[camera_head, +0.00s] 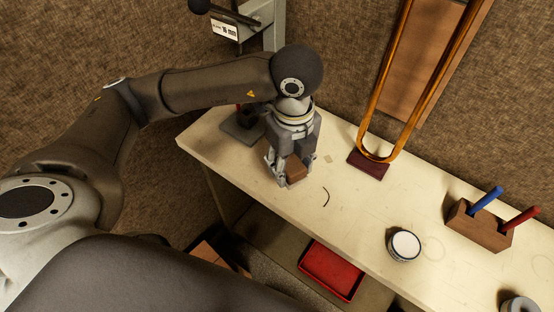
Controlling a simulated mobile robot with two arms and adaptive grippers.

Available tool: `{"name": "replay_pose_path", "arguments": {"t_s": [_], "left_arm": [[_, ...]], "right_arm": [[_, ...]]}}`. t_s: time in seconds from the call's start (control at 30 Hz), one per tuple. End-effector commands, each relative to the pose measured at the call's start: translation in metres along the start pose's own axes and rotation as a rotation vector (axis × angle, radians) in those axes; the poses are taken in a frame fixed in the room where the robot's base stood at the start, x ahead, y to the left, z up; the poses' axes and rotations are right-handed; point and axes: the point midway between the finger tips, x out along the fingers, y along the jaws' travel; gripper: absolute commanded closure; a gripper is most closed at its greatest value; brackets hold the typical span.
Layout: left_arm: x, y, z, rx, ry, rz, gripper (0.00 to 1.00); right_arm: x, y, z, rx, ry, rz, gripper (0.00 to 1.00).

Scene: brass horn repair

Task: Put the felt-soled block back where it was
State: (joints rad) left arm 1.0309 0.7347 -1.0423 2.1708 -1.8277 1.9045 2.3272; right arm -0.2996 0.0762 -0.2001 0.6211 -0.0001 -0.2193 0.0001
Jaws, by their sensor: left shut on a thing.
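My left gripper (283,178) points down over the left part of the cream bench (330,128). It is shut on a small brown wooden block (296,170), taken to be the felt-soled block. The fingers cover part of the block, and its underside is hidden. I cannot tell whether the block touches the bench top or hangs just above it. My right gripper is not in view.
A grey stand (240,128) is close behind the gripper's left. A brass slide (410,95) stands on a dark red pad (370,165). A white-topped round container (404,246) and a wooden holder (478,226) are right. A red tray (331,271) lies below.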

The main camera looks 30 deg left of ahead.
Motion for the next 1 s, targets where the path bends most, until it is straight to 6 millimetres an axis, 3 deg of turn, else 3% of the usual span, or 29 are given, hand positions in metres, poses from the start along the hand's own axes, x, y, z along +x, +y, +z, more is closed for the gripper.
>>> {"name": "replay_pose_path", "arguments": {"t_s": [0.03,0.13,0.33,0.57,0.8,1.0], "left_arm": [[0.003,0.0,0.015,-0.009,0.0,0.007,0.75],[0.021,-0.003,0.034,-0.006,0.001,0.007,0.75],[0.051,-0.006,0.058,-0.001,0.0,0.004,0.75],[0.067,-0.009,0.07,-0.001,0.0,0.002,0.75],[0.099,-0.009,0.071,0.001,0.001,0.001,0.75],[0.101,-0.01,0.071,0.002,0.001,0.0,0.75]], "right_arm": [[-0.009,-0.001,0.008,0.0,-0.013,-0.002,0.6],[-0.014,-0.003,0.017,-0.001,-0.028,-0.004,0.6],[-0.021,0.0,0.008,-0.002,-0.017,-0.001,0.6],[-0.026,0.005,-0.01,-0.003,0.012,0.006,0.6],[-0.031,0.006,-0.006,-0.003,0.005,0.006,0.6],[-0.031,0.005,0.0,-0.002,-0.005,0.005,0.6]]}}
